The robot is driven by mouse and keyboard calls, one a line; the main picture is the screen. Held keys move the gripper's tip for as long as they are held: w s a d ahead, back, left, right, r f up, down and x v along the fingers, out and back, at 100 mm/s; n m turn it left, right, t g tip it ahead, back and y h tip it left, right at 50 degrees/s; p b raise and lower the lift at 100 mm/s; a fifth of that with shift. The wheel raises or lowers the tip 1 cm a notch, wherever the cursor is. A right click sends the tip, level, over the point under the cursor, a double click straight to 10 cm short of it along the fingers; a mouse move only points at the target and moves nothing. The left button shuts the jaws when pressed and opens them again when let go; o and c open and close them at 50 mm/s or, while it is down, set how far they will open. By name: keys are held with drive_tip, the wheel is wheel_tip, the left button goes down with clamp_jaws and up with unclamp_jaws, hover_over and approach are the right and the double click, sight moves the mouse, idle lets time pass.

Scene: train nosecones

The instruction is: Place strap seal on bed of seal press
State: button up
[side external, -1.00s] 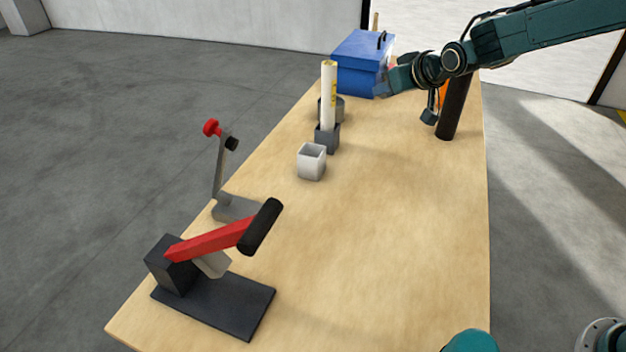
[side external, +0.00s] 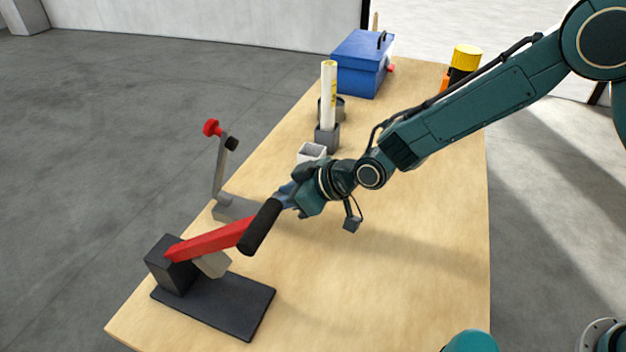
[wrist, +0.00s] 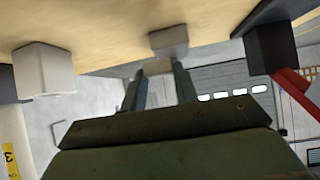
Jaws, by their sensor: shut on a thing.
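My gripper (side external: 286,196) is over the middle of the table, beside the black handle of the red lever in the side view. In the wrist view its two fingers (wrist: 159,72) are shut on a small brownish piece (wrist: 157,67), seemingly the strap seal; its shape is hard to make out. The seal cannot be made out in the side view. The lever press, seemingly the seal press (side external: 215,305), has a flat black bed, a black block and a raised red lever. In the wrist view its black block (wrist: 270,48) is at the right.
A grey stand with a red knob (side external: 211,128) is behind the press. A white cup (side external: 312,151) is just behind my gripper. Further back are a white tube (side external: 329,95) in a grey holder, a blue box (side external: 360,65) and a yellow-topped cylinder (side external: 466,57). The table's right front is clear.

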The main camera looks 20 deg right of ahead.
drive_tip(key=shift+s+a+f, duration=0.35)
drive_tip(key=shift+s+a, duration=0.2)
drive_tip(key=shift+a, duration=0.15)
hover_over(218, 295)
drive_tip(key=s+d, duration=0.2)
drive_tip(key=d, duration=0.2)
drive_tip(key=shift+w+a, duration=0.1)
drive_tip(key=shift+a, duration=0.1)
drive_tip(key=shift+s+a, duration=0.25)
drive_tip(key=shift+s+a+f, duration=0.1)
drive_tip(key=shift+s+f, duration=0.05)
drive_tip(key=shift+f, duration=0.45)
drive_tip(key=shift+s+a+f, duration=0.1)
drive_tip(key=shift+f, duration=1.05)
drive_tip(key=shift+f, duration=0.1)
drive_tip(key=o, duration=1)
